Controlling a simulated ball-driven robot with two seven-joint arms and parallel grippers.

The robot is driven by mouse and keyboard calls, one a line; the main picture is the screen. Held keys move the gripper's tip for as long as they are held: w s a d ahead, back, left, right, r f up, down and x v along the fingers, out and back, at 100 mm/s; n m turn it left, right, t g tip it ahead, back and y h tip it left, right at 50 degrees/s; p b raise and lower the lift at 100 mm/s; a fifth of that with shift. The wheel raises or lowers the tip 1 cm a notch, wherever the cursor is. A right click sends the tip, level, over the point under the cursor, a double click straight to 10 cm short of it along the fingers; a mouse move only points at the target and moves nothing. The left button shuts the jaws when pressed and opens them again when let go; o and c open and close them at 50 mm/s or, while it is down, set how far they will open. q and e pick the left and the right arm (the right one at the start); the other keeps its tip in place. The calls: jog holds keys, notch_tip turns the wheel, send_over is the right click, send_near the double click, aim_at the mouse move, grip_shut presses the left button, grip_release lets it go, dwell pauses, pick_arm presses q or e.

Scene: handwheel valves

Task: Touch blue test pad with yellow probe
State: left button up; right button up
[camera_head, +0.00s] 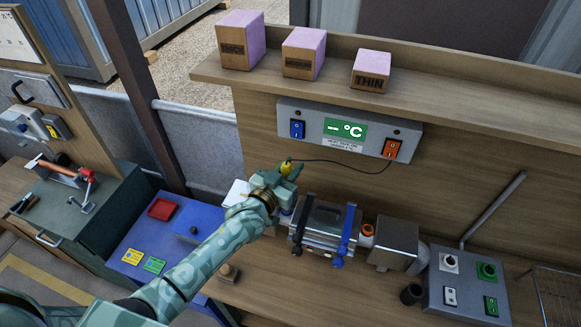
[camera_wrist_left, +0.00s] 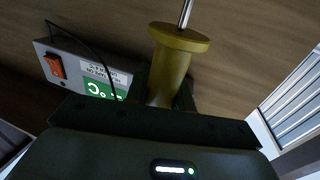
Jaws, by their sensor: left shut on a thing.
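My left gripper (camera_head: 290,174) is shut on the yellow probe (camera_head: 286,167), in front of the wooden back panel and below the grey meter. In the left wrist view the probe's yellow flanged handle (camera_wrist_left: 172,75) stands between the jaws, and its metal rod (camera_wrist_left: 185,12) points away from the gripper. A thin black cable runs from the probe to the grey meter (camera_head: 350,119), whose green display reads "-- °C". My right gripper is not in view.
A metal box (camera_head: 394,243) and a grey switch box (camera_head: 467,283) stand further right. Pink-topped blocks (camera_head: 303,53) sit on the shelf. A red tray (camera_head: 162,209) lies left.

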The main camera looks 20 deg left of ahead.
pick_arm(q)
jog(key=shift+f+b, duration=1.05)
jog(key=shift+f, duration=0.35)
jog(key=shift+s+f, duration=0.1)
jog(key=shift+f, duration=0.15)
dwell(1.7)
jog(key=shift+r, duration=0.1)
notch_tip(320, 180, up, 8)
jog(key=p, duration=0.8)
